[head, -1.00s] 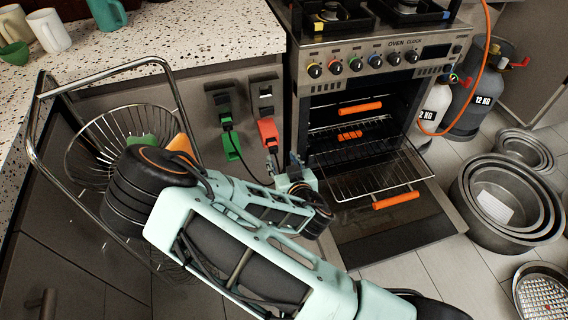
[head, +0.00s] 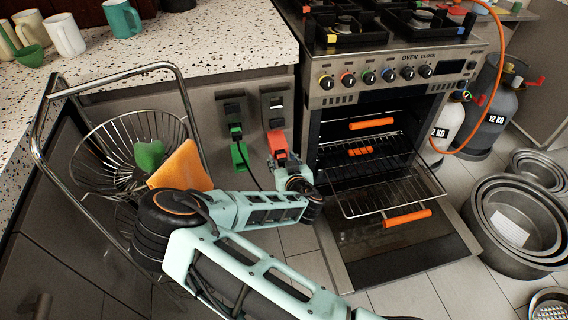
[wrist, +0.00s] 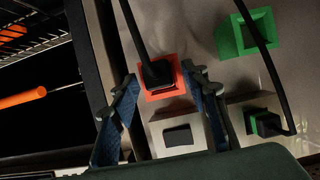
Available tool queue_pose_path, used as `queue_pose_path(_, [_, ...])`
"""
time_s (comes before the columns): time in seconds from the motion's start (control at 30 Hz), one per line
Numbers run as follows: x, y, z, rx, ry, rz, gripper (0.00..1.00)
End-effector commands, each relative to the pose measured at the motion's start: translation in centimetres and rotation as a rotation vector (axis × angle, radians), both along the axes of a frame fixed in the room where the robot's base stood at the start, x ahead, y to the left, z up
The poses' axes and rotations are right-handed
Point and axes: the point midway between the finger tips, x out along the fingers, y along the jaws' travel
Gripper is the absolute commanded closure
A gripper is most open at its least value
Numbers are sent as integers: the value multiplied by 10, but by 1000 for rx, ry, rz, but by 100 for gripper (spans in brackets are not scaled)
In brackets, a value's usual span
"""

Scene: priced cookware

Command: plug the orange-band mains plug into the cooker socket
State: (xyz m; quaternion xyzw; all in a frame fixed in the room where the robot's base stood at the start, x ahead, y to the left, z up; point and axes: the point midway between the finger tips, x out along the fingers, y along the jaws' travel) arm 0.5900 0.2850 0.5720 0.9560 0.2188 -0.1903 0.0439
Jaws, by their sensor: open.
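The black mains plug (wrist: 158,73) sits at an orange-red square holder (wrist: 174,90) on the cabinet front, its cord running upward in the wrist view. I cannot tell an orange band on the plug from the holder. The holder also shows in the head view (head: 276,142). A grey socket (wrist: 157,127) with a dark face, empty of any plug, is beside the holder; it is above it in the head view (head: 272,93). My gripper (wrist: 160,82) is open, its fingers either side of the plug, with contact not visible. In the head view my gripper (head: 280,163) partly hides the plug.
A green-banded plug (wrist: 266,122) is in the neighbouring socket, near an empty green holder (wrist: 244,45). The oven door (head: 395,235) hangs open with a rack (head: 375,186) pulled out, right of my arm. A wire basket (head: 105,150) stands at left. Cake tins (head: 512,225) lie right.

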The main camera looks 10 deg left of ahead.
Motion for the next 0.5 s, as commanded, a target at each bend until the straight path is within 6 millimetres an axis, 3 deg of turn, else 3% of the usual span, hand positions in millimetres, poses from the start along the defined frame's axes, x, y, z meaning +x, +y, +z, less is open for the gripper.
queue_pose_path(0.2, [0,0,0,1,0,0,58])
queue_pose_path(0.5, [0,0,0,1,0,0,91])
